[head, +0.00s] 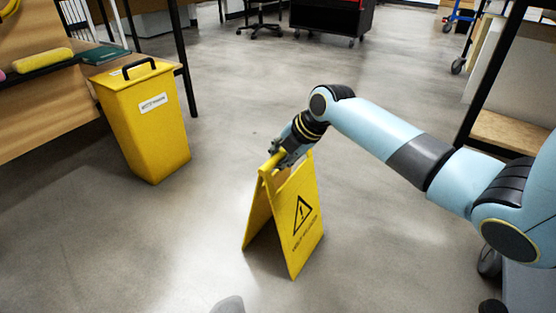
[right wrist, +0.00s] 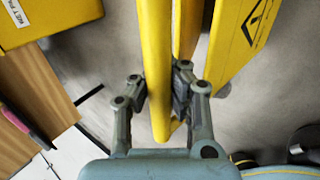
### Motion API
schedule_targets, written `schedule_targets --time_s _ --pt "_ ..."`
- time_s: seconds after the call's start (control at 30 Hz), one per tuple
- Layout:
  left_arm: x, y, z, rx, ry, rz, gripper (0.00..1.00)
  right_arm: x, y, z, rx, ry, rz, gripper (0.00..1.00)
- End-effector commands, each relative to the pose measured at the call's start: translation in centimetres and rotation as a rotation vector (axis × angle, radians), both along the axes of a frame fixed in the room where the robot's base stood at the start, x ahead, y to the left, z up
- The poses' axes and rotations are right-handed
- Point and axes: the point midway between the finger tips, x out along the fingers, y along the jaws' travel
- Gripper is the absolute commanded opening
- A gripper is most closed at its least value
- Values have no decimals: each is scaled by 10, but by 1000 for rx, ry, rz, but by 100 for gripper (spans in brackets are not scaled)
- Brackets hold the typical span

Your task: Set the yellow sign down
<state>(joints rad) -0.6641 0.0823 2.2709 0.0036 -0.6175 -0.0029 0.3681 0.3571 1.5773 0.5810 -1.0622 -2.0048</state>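The yellow sign (head: 304,222) is a folding A-shaped floor sign with a black warning triangle. It stands upright with its legs spread, in the middle of the head view. Its lower edges are at or very close to the floor; I cannot tell if they touch. My right gripper (head: 279,157) comes from the upper right and is shut on the top bar of the sign. In the right wrist view the fingers (right wrist: 160,84) lie on either side of the yellow bar (right wrist: 155,45), and the sign's panel (right wrist: 236,40) shows to the right. My left gripper is not in view.
A yellow lidded bin (head: 150,125) with a black handle stands left of the sign. A wooden bench (head: 40,115) is at the left edge, with a dark green item (head: 104,54) on it. A black trolley (head: 325,18) is at the back. Floor around the sign is clear.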

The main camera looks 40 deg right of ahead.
Motion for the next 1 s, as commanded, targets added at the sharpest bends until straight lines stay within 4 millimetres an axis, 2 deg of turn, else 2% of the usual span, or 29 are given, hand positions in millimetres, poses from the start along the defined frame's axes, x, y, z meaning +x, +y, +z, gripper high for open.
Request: schedule_targets --time_s 0.33,0.6,0.9,1.0 --pt "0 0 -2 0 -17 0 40 1 0 -1 0 -4 1 0" --pt "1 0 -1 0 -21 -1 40 0 0 -2 0 -1 1 33" --pt "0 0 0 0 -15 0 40 0 0 0 -1 -2 0 33" --pt "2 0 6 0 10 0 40 -1 -1 5 -1 -3 1 33"
